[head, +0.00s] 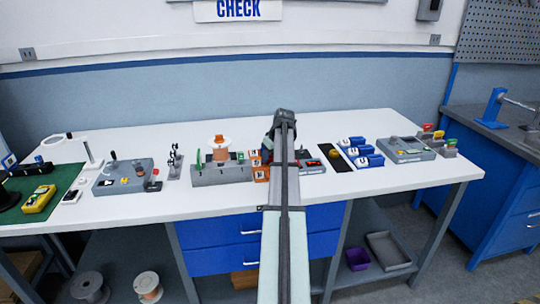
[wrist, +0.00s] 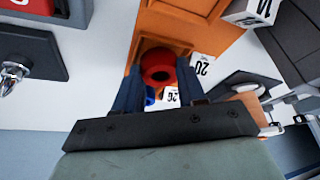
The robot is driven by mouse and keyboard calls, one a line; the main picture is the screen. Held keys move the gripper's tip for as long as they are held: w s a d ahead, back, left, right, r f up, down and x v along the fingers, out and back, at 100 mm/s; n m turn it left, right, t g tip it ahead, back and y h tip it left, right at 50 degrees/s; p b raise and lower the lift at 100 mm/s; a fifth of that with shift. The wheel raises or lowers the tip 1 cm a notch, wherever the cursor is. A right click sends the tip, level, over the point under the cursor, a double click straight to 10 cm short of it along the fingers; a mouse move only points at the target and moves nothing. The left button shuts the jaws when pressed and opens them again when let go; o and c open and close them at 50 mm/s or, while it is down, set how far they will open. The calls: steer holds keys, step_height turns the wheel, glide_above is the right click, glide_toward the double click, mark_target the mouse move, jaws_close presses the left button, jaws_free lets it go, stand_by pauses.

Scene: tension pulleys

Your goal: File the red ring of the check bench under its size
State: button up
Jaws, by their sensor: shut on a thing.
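The red ring (wrist: 157,60) sits between the two dark blue fingers of my gripper (wrist: 160,76) in the wrist view. My gripper is shut on it. The ring is at the mouth of a square compartment in an orange rack (wrist: 168,20); I cannot tell how far in it is or whether it touches the walls. White labels stand by the rack, one reading 20 (wrist: 202,66) and another, partly covered by a finger, that seems to read 26 (wrist: 171,95). In the head view my gripper (head: 268,150) is beside the orange rack (head: 260,173), and my arm hides the ring.
A grey fixture with a copper-coloured spool (head: 219,142) stands left of the rack. A dark unit with a red part (head: 308,165) lies right of my arm. The bench front is clear.

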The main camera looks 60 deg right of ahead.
steer(key=shift+f, duration=0.2)
steer(key=o, duration=1)
steer(key=shift+o, duration=0.3)
steer(key=shift+r, duration=0.1)
step_height(320, 180, up, 8)
stand_by(0.6)
stand_by(0.5)
